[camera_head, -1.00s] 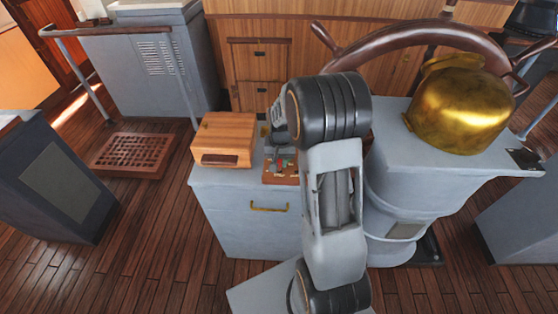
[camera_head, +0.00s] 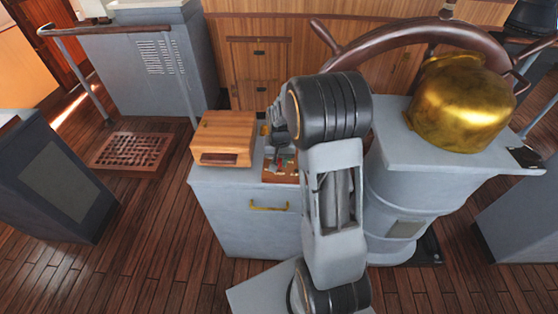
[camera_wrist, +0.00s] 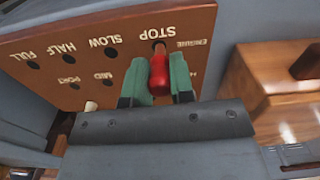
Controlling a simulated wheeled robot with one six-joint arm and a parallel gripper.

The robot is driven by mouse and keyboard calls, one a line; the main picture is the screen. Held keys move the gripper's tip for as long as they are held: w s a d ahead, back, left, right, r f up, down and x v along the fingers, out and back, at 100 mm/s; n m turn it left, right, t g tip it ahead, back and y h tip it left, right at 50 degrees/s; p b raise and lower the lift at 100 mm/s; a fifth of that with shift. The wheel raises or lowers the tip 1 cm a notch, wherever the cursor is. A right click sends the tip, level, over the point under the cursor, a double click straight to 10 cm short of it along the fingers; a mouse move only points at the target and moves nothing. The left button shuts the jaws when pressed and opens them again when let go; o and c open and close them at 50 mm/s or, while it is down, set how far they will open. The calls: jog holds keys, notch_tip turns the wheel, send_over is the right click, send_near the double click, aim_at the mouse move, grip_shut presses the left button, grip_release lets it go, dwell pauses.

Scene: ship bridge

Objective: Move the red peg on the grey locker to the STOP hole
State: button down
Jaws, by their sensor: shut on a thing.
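The red peg (camera_wrist: 158,72) is between the two green fingers of my gripper (camera_wrist: 156,88), which is shut on it. The peg's far end is at the dark STOP hole (camera_wrist: 158,44), just below the STOP lettering. I cannot tell whether the tip is inside the hole or in front of it. The brown peg board (camera_wrist: 85,40) carries SLOW, HALF, FULL, MID and PORT labels beside several dark holes. In the head view the board (camera_head: 270,177) lies on the grey locker (camera_head: 235,220), and my arm hides part of it.
A pale peg (camera_wrist: 91,106) stands near the MID and PORT holes. A wooden box (camera_head: 222,138) sits left of the board on the locker. The brass binnacle hood (camera_head: 462,105) and the ship's wheel (camera_head: 420,35) stand to the right.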

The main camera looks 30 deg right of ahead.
jog(key=shift+f, duration=0.15)
jog(key=shift+f+b, duration=0.65)
jog(key=shift+b, duration=0.05)
jog(key=shift+f, duration=0.3)
dwell(0.4)
jog(key=c, duration=0.9)
grip_release()
jog(key=shift+r, duration=0.1)
jog(key=shift+r+p, duration=2.25)
jog(key=shift+r, duration=1.2)
